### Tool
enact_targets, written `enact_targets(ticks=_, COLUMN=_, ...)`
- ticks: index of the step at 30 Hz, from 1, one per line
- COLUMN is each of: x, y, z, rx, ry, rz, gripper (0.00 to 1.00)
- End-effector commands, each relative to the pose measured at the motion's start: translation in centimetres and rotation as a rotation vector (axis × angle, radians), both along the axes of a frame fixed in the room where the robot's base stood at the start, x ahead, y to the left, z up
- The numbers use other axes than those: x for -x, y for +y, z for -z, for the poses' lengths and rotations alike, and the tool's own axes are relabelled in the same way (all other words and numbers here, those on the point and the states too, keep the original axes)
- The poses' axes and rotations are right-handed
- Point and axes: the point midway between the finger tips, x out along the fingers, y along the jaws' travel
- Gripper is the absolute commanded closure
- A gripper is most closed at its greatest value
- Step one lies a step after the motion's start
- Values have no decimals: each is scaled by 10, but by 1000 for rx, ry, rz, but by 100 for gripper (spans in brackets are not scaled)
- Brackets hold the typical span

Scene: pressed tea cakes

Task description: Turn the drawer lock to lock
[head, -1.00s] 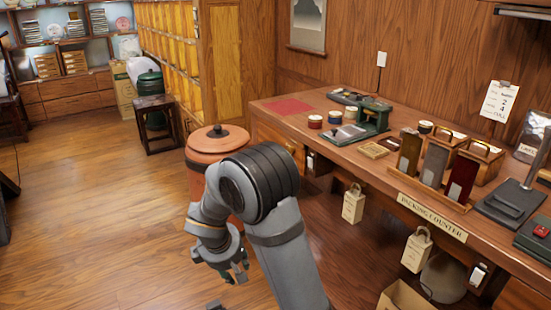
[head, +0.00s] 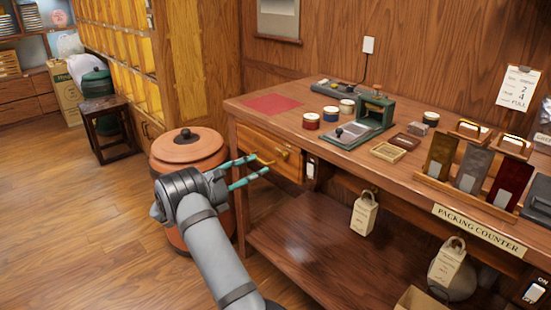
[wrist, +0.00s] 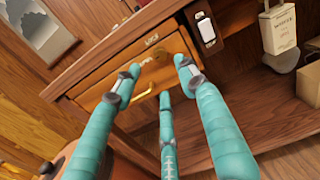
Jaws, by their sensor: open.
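The wooden drawer (head: 268,148) is under the left end of the packing counter and looks closed. Its brass fitting (head: 283,154) is on the drawer front. In the wrist view the drawer front (wrist: 100,88) is tilted, with a small brass lock (wrist: 160,57) near lettering that seems to read "LOCK" and "OPEN". Which way the lock is turned is too small to tell. My gripper (head: 261,165) has teal fingers spread in front of the drawer, apart from it as far as I can see. In the wrist view my gripper (wrist: 157,72) is open and empty, its fingertips around the lock area.
A lidded terracotta jar (head: 187,150) stands close to my gripper on the left. A switch plate (wrist: 206,30) is on the post right of the drawer. A paper tag (head: 363,214) hangs further right. The lower shelf (head: 320,245) has bare room.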

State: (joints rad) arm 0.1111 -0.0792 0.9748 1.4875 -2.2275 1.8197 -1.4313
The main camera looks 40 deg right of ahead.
Motion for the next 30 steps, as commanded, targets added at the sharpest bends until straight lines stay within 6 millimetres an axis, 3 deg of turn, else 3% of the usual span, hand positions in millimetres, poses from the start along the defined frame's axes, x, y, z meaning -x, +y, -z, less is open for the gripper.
enact_targets(ticks=18, x=-6, y=-93, z=1, rx=-1, ry=13, rz=1, gripper=58)
enact_targets(ticks=30, x=-7, y=-103, z=0, rx=-1, ry=13, rz=0, gripper=58)
